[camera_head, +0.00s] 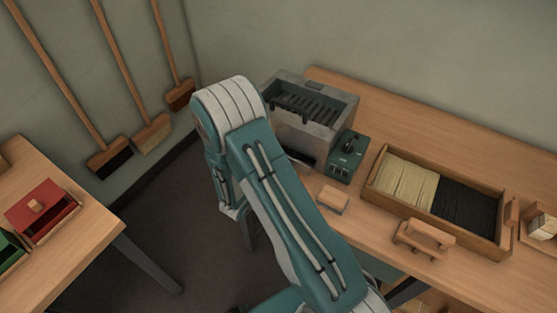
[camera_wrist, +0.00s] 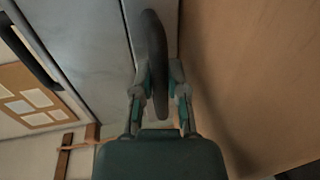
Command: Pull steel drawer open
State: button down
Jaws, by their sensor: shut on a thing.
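The grey steel unit (camera_head: 322,128) stands on the workbench against the wall, its top open over dark slats. In the wrist view its plain grey steel face (camera_wrist: 88,42) fills the upper left. A long dark handle (camera_wrist: 152,38) runs upright in the picture beside that face. My gripper (camera_wrist: 158,82) is shut on this handle, with one finger on each side. In the head view my arm hides the gripper, the handle and part of the unit's front. I cannot tell how far the drawer stands out.
A green control box (camera_head: 346,157) sits right beside the steel unit. A wooden tray of bristles (camera_head: 478,236), a wooden block (camera_head: 332,200) and a wooden-handled tool (camera_head: 424,238) are on the bench (camera_head: 430,130). Brooms lean at the left wall. Dark floor (camera_head: 190,220) is clear left of my arm.

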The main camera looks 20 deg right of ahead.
jog(key=f+v, duration=0.2)
jog(key=v, duration=0.9)
jog(key=shift+s+a+f, duration=0.35)
jog(key=shift+s+a, duration=0.15)
jog(key=c, duration=0.9)
grip_release()
jog(key=shift+w, duration=0.1)
jog(key=v, duration=1.1)
jog(key=shift+s+a, duration=0.25)
jog(key=shift+a, duration=0.1)
